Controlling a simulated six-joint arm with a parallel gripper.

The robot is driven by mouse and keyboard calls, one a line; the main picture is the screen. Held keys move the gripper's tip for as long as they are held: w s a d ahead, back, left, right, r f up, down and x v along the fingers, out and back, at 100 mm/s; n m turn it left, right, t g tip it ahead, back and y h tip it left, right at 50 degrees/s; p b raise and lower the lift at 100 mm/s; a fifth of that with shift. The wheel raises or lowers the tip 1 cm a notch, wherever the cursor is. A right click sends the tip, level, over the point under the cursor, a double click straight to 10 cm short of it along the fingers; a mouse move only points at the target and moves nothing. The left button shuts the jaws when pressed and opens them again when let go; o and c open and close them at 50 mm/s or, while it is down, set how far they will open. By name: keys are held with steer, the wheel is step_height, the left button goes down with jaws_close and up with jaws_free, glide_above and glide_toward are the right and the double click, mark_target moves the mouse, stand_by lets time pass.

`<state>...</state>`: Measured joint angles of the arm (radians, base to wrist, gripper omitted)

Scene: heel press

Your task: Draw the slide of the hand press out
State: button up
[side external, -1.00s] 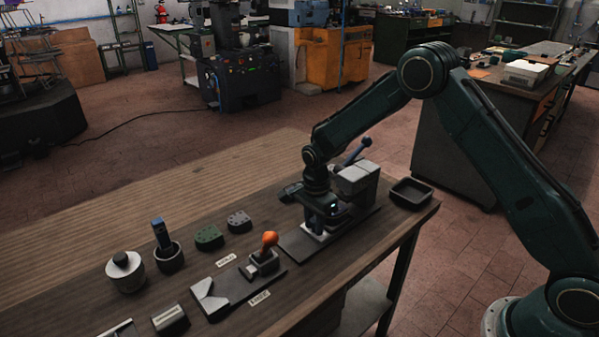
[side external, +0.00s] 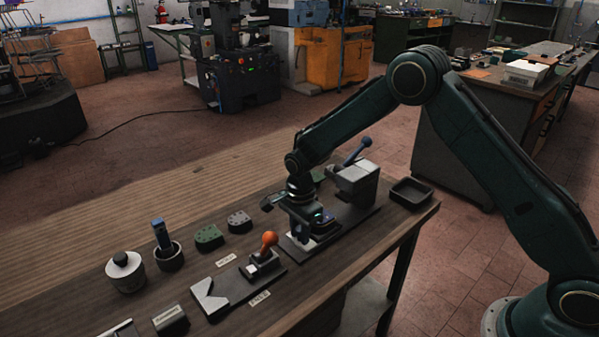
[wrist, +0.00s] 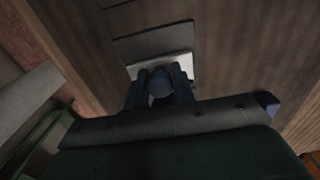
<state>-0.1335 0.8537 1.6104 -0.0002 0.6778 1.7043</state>
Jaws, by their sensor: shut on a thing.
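The hand press (side external: 357,183) stands at the right end of the bench, a grey block on a dark base plate (side external: 345,226). Its lever (side external: 352,155) with a dark blue knob rises at a slant from the block. My gripper (side external: 304,232) is low over the left end of the base plate, apart from the block. In the wrist view my gripper (wrist: 160,88) is shut on a round blue knob (wrist: 160,78). Below it shows the pale slide (wrist: 185,62), beside the dark plate (wrist: 152,43). My fingers and wrist hide part of the slide.
A second plate (side external: 235,289) with an orange-knobbed clamp (side external: 269,240) lies left of the press. Green (side external: 209,236) and grey (side external: 239,221) blocks, pots and a blue-handled tool (side external: 161,234) stand further left. A black tray (side external: 411,191) sits at the bench's right end.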

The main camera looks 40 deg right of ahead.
steer(key=shift+a, duration=1.25)
steer(key=o, duration=1.6)
steer(key=shift+c, duration=0.2)
steer(key=shift+r, duration=0.1)
steer(key=shift+r, duration=1.65)
steer(key=shift+r, duration=0.2)
steer(key=shift+r, duration=0.8)
steer(key=shift+r, duration=0.15)
steer(key=shift+r, duration=1.35)
